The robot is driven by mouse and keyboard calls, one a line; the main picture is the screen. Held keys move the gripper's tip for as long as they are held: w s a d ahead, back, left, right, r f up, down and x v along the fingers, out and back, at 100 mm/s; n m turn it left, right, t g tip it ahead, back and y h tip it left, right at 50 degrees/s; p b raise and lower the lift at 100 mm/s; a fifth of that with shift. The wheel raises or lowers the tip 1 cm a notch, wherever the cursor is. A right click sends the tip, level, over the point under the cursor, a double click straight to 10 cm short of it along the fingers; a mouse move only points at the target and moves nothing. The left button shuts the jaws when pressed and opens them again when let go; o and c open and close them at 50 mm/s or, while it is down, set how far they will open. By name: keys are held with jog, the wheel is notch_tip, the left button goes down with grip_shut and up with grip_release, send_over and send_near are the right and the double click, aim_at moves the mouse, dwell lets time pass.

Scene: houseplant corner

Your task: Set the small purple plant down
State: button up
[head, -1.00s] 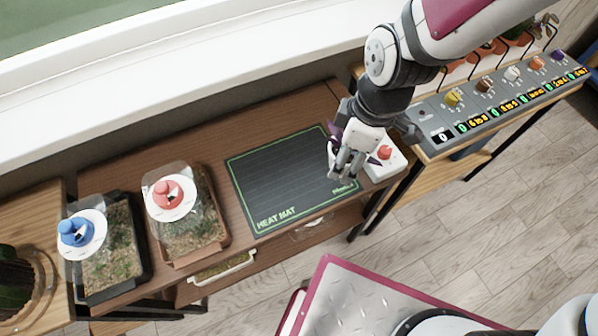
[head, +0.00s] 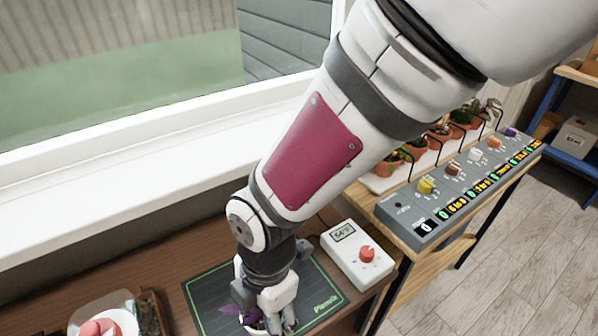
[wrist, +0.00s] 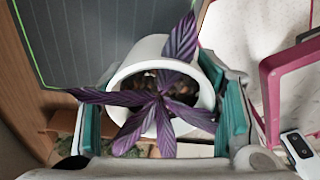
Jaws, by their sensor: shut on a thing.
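The small purple plant (wrist: 158,103) has striped purple leaves and stands in a white pot (wrist: 148,50). In the wrist view the teal-lined fingers of my gripper (wrist: 163,125) are on either side of the pot, shut on it. In the head view my gripper (head: 272,318) is over the front part of the dark heat mat (head: 212,292), and a few purple leaves (head: 230,309) show beside it. My gripper hides most of the pot there. I cannot tell whether the pot's base touches the mat.
A white controller box with a red knob (head: 357,254) stands right of the mat. A grey panel with coloured knobs (head: 410,210) and several potted plants (head: 437,140) are farther right. The mat's back part is clear.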

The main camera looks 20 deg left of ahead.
jog(key=w+a, duration=0.1)
jog(key=a, duration=0.1)
jog(key=w+a, duration=0.3)
jog(key=shift+w+a+f+b, duration=0.2)
jog(key=shift+a+f+b, duration=0.1)
jog(key=shift+a+f, duration=0.1)
jog(key=shift+f+b, duration=0.4)
jog(key=shift+f, duration=1.25)
jog(key=shift+f, duration=0.1)
jog(key=shift+w+f, duration=0.1)
jog(key=o, duration=1.4)
notch_tip(320, 180, up, 12)
jog(key=w+p, duration=0.1)
jog(key=p, duration=0.1)
jog(key=shift+d, duration=0.3)
jog(key=shift+w+r, duration=0.15)
jog(key=shift+r, duration=0.05)
